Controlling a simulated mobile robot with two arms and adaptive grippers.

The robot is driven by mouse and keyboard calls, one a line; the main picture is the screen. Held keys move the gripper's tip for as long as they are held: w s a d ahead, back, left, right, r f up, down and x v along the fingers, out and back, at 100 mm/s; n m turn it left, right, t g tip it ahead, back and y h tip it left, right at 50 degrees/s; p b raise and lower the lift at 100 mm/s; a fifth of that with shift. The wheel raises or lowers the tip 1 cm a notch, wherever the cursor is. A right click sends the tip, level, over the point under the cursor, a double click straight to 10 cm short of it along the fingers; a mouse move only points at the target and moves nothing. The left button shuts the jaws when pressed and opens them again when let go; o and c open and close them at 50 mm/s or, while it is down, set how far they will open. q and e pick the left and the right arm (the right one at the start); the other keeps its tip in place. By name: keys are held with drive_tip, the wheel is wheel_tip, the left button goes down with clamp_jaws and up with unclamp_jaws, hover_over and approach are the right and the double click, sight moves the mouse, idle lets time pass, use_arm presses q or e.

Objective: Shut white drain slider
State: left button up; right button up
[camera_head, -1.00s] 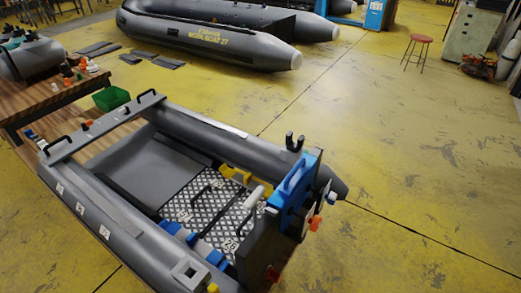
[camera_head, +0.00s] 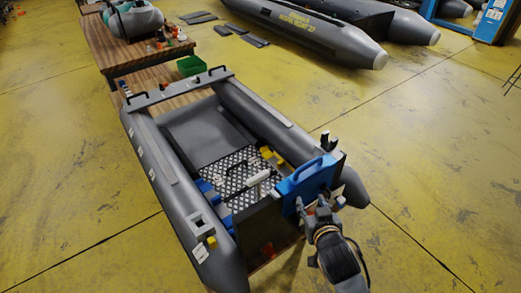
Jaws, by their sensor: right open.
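The grey inflatable boat (camera_head: 160,160) lies with its dark transom (camera_head: 268,228) towards me. A blue part with a handle (camera_head: 304,180) is mounted on the transom's right side. My right gripper (camera_head: 318,207) is open, just outside the transom beside the blue part's lower right edge; I cannot tell whether it touches. I cannot clearly make out the white drain slider; my gripper and arm cover part of that area. A white cylindrical piece (camera_head: 258,178) shows inside the boat, above the chequered floor plate. My left gripper is not in view.
An orange-red fitting (camera_head: 267,249) sits low on the transom. The right grey tube (camera_head: 354,188) ends close to my right arm. A wooden bench (camera_head: 126,48) and a green bin (camera_head: 191,66) stand behind.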

drive_tip(key=w+a+r+n+t+y, duration=0.3)
drive_tip(key=w+a+r+y, duration=0.15)
drive_tip(key=a+r, duration=0.5)
drive_tip(key=w+a+r+n+t+y, duration=0.3)
drive_tip(key=a+r+y, duration=0.25)
drive_tip(key=r, duration=0.65)
drive_tip(key=s+a+r+n+g+y+p, duration=0.1)
drive_tip(key=s+a+r+n+g+y, duration=0.2)
drive_tip(key=s+a+n+g+y, duration=0.45)
drive_tip(key=s+a+r+n+g+y, duration=0.2)
drive_tip(key=s+a+r+n+g, duration=0.15)
drive_tip(key=a+n+g, duration=0.7)
drive_tip(key=h+p, duration=0.1)
drive_tip(key=h, duration=1.9)
hover_over(258, 176)
drive_tip(key=shift+g, duration=0.4)
wheel_tip(258, 176, down, 12)
drive_tip(key=shift+d+r, duration=0.1)
drive_tip(key=shift+r, duration=0.1)
wheel_tip(258, 176, down, 10)
drive_tip(key=b, duration=0.6)
drive_tip(key=shift+w, duration=0.1)
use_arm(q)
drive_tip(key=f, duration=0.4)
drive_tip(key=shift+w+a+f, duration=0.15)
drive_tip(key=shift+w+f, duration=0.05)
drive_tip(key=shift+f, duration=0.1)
